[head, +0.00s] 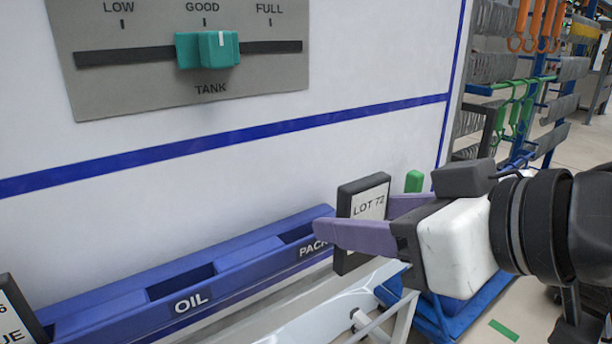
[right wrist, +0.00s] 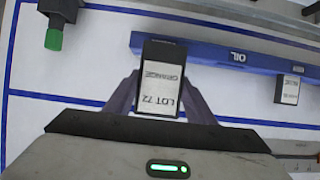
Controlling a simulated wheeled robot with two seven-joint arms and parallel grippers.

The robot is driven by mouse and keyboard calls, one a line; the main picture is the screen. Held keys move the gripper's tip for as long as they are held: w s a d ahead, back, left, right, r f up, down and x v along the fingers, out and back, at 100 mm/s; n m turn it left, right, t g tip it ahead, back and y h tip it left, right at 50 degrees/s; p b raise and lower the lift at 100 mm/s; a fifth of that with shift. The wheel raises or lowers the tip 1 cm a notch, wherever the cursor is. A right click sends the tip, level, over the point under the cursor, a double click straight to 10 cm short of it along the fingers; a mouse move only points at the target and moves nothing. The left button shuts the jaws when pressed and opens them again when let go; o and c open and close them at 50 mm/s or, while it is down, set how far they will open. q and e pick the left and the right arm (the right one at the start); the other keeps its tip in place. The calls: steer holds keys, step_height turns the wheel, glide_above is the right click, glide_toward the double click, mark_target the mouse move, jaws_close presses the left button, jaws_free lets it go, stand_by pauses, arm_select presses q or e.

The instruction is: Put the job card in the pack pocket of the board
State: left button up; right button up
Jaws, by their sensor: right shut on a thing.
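The job card (head: 369,206), a dark-framed block with a white "LOT 72" label, is between the purple fingers of my right gripper (head: 348,222), which is shut on it. In the right wrist view, the card (right wrist: 161,85) reads "LOT 72 ORANGE" and overlaps the end of the blue rail. The board (head: 230,165) is white with blue lines. Its blue pocket rail (head: 225,262) carries labels "OIL" and "PACK"; the near finger partly covers "PACK". The card is upright at the rail's PACK end; whether it touches the rail I cannot tell. My left gripper is not in view.
Another card (head: 14,315) stands at the rail's left end and also shows in the right wrist view (right wrist: 288,89). A grey tank gauge (head: 180,85) with a teal slider is above. Racks with hooks (head: 520,70) stand behind at the right.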

steer(key=w+a+p, duration=0.1)
steer(key=p, duration=0.3)
steer(key=w+a+p, duration=0.1)
steer(key=w+p, duration=0.1)
steer(key=p, duration=0.3)
steer(key=shift+w+a+r, duration=0.15)
steer(key=shift+w+r, duration=0.05)
steer(key=shift+r, duration=0.15)
steer(key=w+a, duration=0.2)
steer(key=w, duration=0.1)
steer(key=w+a+f, duration=0.1)
steer(key=shift+w+a, duration=0.3)
steer(key=shift+w, duration=0.1)
steer(key=shift+f+b, duration=0.55)
steer(key=shift+f, duration=1.2)
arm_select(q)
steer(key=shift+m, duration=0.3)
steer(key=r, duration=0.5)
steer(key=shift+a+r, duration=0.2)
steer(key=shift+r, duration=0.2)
arm_select(e)
steer(key=shift+r, duration=0.1)
